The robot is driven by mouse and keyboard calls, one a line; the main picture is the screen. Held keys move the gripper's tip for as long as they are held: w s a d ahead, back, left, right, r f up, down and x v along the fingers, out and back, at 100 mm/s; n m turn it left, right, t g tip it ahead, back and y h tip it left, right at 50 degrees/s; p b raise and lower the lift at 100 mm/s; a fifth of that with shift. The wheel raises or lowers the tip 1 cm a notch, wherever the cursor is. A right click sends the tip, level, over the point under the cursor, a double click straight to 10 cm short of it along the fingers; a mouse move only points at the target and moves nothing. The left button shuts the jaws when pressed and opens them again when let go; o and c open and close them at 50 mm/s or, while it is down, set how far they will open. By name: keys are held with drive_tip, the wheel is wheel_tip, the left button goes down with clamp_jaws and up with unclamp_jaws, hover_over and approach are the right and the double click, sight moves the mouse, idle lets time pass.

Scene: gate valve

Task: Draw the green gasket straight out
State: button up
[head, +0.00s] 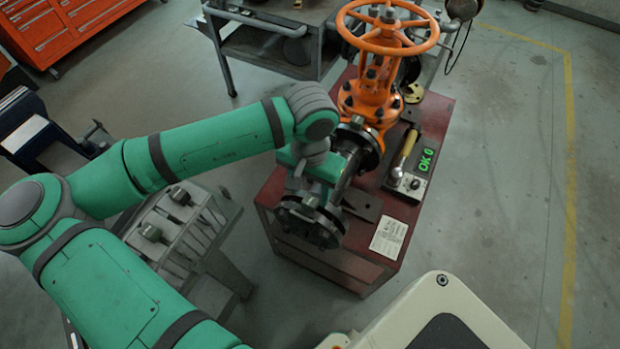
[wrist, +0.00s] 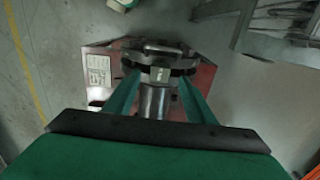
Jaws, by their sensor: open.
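I cannot make out the green gasket in either view; the flange joint is partly hidden by my arm and gripper. An orange gate valve (head: 370,98) with a handwheel stands on the red bench (head: 355,262). A grey pipe runs from it to a bolted dark end flange (head: 309,219). My gripper (head: 318,168) is over this pipe. In the wrist view my gripper (wrist: 160,82) is open, its two green fingers on either side of the pipe (wrist: 152,103). The fingertips are close to the bolted flange (wrist: 156,57), where a small pale tab (wrist: 160,73) shows between them. I cannot tell whether they touch anything.
A tool with a yellow handle (head: 408,147) and a box with a green "OK 0" display (head: 426,161) are on the bench's right side, near a paper label (head: 388,237). A grey tool cart (head: 180,225) stands left. The floor at right is clear.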

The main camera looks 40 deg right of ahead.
sight(310, 201)
drive_tip(key=shift+f, duration=1.8)
drive_tip(key=c, duration=1.2)
drive_tip(key=shift+o, duration=0.2)
drive_tip(key=shift+r, duration=0.15)
